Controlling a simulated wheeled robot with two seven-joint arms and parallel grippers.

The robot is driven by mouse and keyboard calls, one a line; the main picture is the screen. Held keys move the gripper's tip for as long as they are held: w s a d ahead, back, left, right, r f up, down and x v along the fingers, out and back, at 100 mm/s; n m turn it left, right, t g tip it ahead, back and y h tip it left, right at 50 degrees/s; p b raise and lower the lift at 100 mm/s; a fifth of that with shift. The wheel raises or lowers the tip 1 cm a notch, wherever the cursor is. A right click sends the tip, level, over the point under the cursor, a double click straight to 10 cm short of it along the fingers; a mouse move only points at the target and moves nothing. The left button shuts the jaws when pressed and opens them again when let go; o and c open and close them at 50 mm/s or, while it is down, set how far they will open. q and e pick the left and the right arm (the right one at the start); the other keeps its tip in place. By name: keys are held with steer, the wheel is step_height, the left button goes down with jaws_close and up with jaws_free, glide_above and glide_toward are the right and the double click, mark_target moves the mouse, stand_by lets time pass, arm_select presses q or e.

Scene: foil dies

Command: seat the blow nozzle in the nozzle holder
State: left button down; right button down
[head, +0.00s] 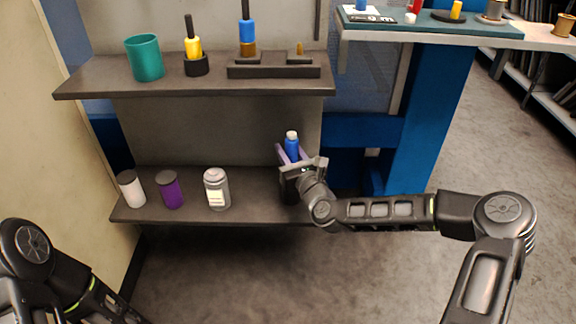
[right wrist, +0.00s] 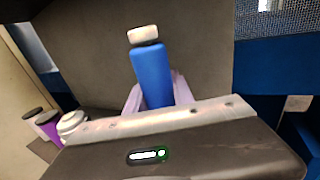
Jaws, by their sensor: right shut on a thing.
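My right gripper (head: 291,158) is shut on a blue cylindrical piece (head: 292,146) with a pale cap, held upright at the right end of the lower shelf. In the right wrist view the blue piece (right wrist: 152,75) stands between the lilac fingers, its lower end hidden. I cannot tell whether it is the blow nozzle. On the upper shelf, a black rack (head: 273,71) bears a blue and black tool (head: 247,30) and a small brass piece (head: 300,49). A round black holder (head: 196,66) there bears a yellow and black tool (head: 193,45). I cannot tell which one is the nozzle holder. My left gripper is out of view.
A teal cup (head: 145,58) stands on the upper shelf (head: 100,78), which overhangs the lower shelf (head: 255,210). A teal-topped table (head: 420,24) is at the right.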

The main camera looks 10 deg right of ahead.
steer(key=shift+f+b, duration=1.05)
steer(key=shift+f, duration=1.45)
steer(key=shift+f, duration=0.1)
steer(key=c, duration=1.1)
jaws_free()
